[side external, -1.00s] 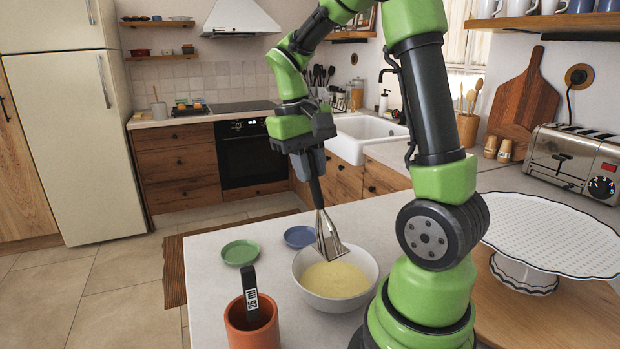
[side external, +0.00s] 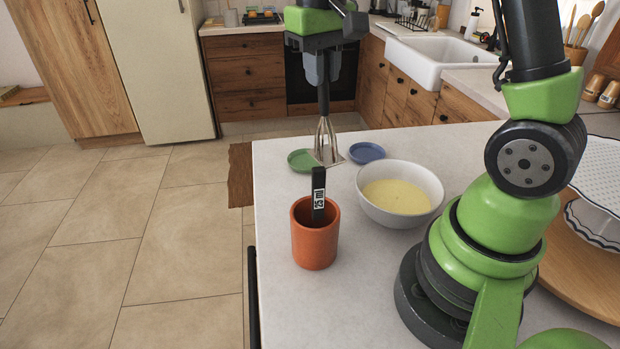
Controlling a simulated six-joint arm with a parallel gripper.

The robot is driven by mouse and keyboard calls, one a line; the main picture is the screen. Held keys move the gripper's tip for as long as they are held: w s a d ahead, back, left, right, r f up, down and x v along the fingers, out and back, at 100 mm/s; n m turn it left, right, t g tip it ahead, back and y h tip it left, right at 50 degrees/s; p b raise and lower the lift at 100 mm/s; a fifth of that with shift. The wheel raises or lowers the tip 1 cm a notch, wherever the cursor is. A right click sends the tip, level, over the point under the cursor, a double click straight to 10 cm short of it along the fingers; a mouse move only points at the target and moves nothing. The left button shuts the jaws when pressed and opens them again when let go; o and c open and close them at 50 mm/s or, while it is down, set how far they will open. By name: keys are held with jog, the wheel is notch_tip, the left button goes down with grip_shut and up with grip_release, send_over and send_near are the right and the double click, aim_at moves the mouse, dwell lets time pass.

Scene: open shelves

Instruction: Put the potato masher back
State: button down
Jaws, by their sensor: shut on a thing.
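My gripper (side external: 322,80) is shut on the black handle of the potato masher (side external: 325,135), which hangs upright with its metal head down. The head is left of the white bowl (side external: 415,217) of yellow mash. In the picture it overlaps the right edge of a green saucer (side external: 298,160); I cannot tell whether it touches the saucer or the counter. A blue saucer (side external: 367,152) lies just right of the head. A terracotta pot (side external: 314,243) stands nearer the camera, with a black labelled handle (side external: 318,195) sticking up from it.
The pale counter (side external: 290,310) is clear in front of and left of the pot, and its left edge drops to the tiled floor. A white cake stand (side external: 592,225) is at the far right on a wooden board. A sink (side external: 445,55) is behind.

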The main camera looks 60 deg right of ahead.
jog(key=w+a+f+n, duration=0.1)
jog(key=w+a+f, duration=0.2)
jog(key=f, duration=0.8)
jog(key=shift+t, duration=0.4)
jog(key=shift+w, duration=0.1)
jog(key=c, duration=1.1)
grip_release()
jog(key=shift+f, duration=0.1)
jog(key=shift+o, duration=0.2)
